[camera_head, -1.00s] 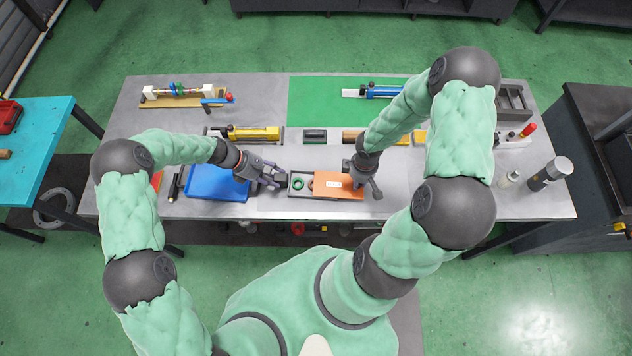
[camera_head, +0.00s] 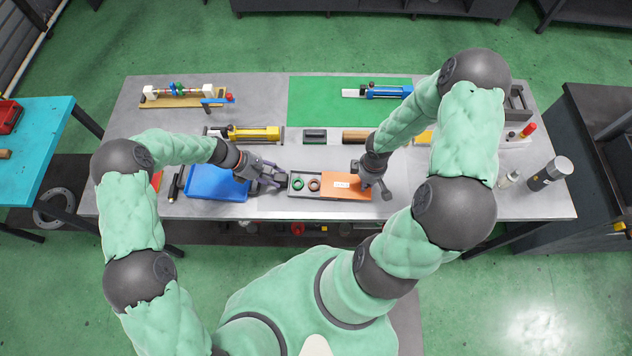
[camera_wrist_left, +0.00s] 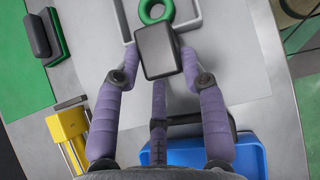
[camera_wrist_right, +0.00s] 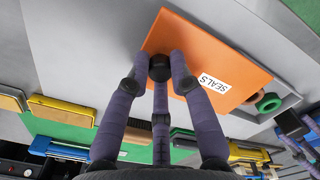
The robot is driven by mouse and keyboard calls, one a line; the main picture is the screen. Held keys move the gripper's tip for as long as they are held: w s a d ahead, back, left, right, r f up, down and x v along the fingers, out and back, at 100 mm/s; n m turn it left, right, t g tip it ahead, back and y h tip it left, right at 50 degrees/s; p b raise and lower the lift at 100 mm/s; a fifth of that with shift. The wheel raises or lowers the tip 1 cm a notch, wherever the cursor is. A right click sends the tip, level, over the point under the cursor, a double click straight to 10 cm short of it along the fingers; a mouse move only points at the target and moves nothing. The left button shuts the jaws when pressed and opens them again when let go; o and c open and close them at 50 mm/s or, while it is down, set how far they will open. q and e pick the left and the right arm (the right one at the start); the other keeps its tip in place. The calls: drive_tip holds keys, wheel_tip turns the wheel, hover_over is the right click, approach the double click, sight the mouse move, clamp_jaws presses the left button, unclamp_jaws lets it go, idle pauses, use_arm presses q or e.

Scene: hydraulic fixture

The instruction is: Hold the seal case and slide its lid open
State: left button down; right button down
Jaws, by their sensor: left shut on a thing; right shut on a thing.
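The grey seal case (camera_head: 302,194) lies on the bench in front of me. Its orange lid (camera_head: 345,187), labelled SEALS in the right wrist view (camera_wrist_right: 205,75), is slid partly to the right. A green ring (camera_head: 298,184) and a brown ring (camera_head: 314,184) show in the uncovered left part. My left gripper (camera_head: 276,181) is shut on a dark block at the case's left end, seen in the left wrist view (camera_wrist_left: 158,50). My right gripper (camera_head: 366,184) is shut on a dark knob at the lid's right end, seen in the right wrist view (camera_wrist_right: 160,68).
A blue tray (camera_head: 215,195) stands left of the case, close to my left gripper. Behind are a yellow cylinder (camera_head: 255,133), a dark block (camera_head: 314,136) and a green mat (camera_head: 320,100). The bench right of my right gripper is mostly clear.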

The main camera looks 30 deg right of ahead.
drive_tip(key=shift+s+d, duration=0.2)
drive_tip(key=shift+d, duration=0.15)
idle(0.3)
drive_tip(key=c, duration=1)
unclamp_jaws()
drive_tip(key=shift+r, duration=0.1)
wheel_tip(320, 180, up, 12)
drive_tip(key=shift+f, duration=0.1)
